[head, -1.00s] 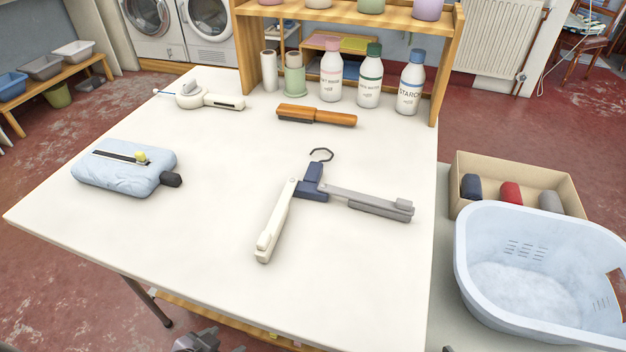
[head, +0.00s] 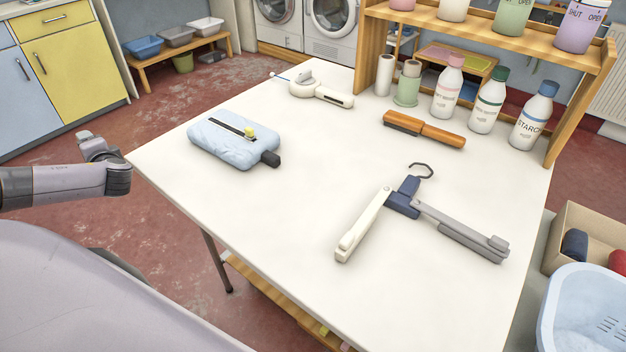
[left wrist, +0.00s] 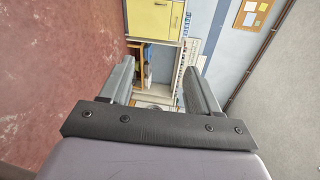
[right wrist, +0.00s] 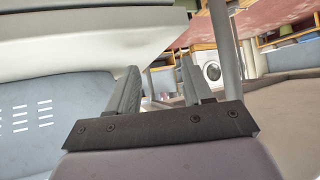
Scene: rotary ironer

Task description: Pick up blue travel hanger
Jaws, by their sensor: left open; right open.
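The travel hanger lies unfolded on the white table in the head view. Its dark blue centre block (head: 406,197) joins a cream arm (head: 364,224) and a grey arm (head: 458,231), with a dark hook (head: 421,169) pointing to the back. My left gripper shows in the left wrist view (left wrist: 152,82), open and empty, facing the room away from the hanger. Part of my left arm is at the left edge of the head view. My right gripper (right wrist: 160,85) is open and empty in the right wrist view, low beside a pale blue basket. The right gripper is outside the head view.
The white table (head: 300,230) also holds a light blue pouch (head: 228,143), a wooden brush (head: 424,129), a white handheld device (head: 318,90) and several bottles by a wooden shelf. A box (head: 580,232) and the basket (head: 585,315) stand at the right. The table's front is clear.

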